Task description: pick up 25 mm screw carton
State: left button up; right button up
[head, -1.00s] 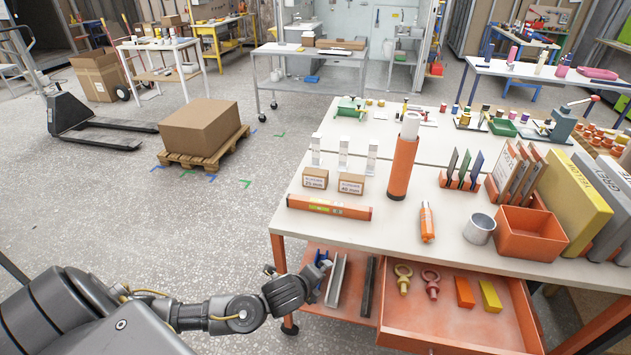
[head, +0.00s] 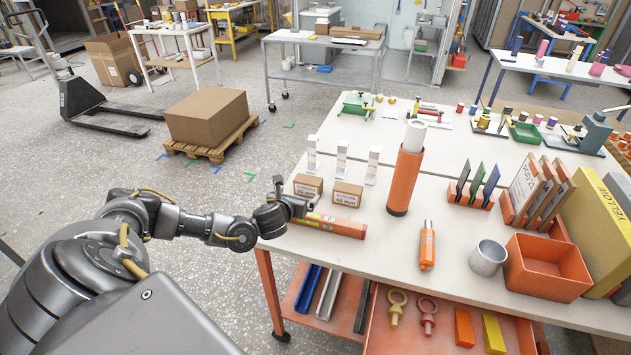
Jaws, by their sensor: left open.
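Two small brown screw cartons stand side by side near the left edge of the white table. The left one, which looks like the 25 mm screw carton (head: 307,186), has a white label; the right one looks like the 40 mm carton (head: 347,194). My left gripper (head: 292,196) is open and empty at the table's left edge, just left of and in front of the left carton. From this view I cannot tell whether it touches the carton. My right gripper is not in view.
An orange spirit level (head: 335,225) lies in front of the cartons, close to the gripper. White upright stands (head: 342,158) are behind them. A tall orange tube (head: 405,180) stands to the right. An open orange drawer (head: 440,338) juts out below the table front.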

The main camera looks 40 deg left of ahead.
aim_at(306, 185)
pick_arm(q)
jog(key=shift+w, duration=0.15)
jog(key=shift+w+a+f+p, duration=0.1)
jog(key=shift+w+a+p, duration=0.2)
jog(key=shift+w, duration=0.25)
jog(key=x, duration=0.3)
jog(key=shift+w+f+p, duration=0.15)
jog(key=shift+w+p, duration=0.05)
jog(key=shift+p, duration=0.1)
jog(key=shift+w+a+f, duration=0.1)
jog(key=shift+w+f, duration=0.05)
jog(key=shift+w, duration=0.1)
jog(key=shift+w+a, duration=0.15)
jog(key=shift+p+x, duration=0.9)
jog(key=shift+x, duration=1.5)
jog(key=shift+a, duration=0.1)
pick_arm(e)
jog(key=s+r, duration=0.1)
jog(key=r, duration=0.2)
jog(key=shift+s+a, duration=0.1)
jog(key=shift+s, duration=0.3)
pick_arm(q)
jog(key=shift+c, duration=0.4)
